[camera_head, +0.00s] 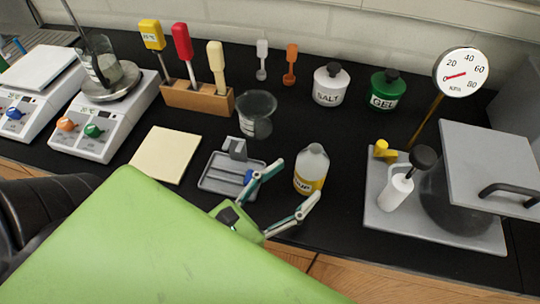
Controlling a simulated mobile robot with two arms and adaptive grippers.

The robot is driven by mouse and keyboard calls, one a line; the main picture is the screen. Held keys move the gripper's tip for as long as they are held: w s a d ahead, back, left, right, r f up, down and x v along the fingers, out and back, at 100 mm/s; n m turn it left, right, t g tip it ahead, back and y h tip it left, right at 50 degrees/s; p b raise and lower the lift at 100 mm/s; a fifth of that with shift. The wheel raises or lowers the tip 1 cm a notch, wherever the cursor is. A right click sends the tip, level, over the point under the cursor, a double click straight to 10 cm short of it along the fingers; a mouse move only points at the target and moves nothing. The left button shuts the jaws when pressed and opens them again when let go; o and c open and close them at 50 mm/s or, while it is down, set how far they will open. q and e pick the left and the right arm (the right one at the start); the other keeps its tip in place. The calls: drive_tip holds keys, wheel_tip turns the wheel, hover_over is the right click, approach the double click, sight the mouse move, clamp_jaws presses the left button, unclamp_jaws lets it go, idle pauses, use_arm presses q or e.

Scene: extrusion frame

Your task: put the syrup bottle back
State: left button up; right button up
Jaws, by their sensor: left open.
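The syrup bottle (311,170) stands upright on the black bench top, right of the middle of the view. It is whitish with a yellow label, partly covered by a finger of my gripper. My left gripper (294,182) reaches in from the lower left. Its two teal-and-white fingers are spread apart, with one tip at the bottle's left and the other low in front of it. I cannot tell whether they touch it. My right gripper is not in view.
A grey tray (214,178) lies left of the bottle, with a glass beaker (255,116) behind. A gauge and chamber on a grey plate (467,234) stand to the right. Salt (329,88) and gel (385,93) jars stand behind. A cream pad (164,154) lies left.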

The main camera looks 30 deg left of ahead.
use_arm(q)
drive_tip(key=shift+v, duration=2.9)
drive_tip(key=shift+r, duration=0.1)
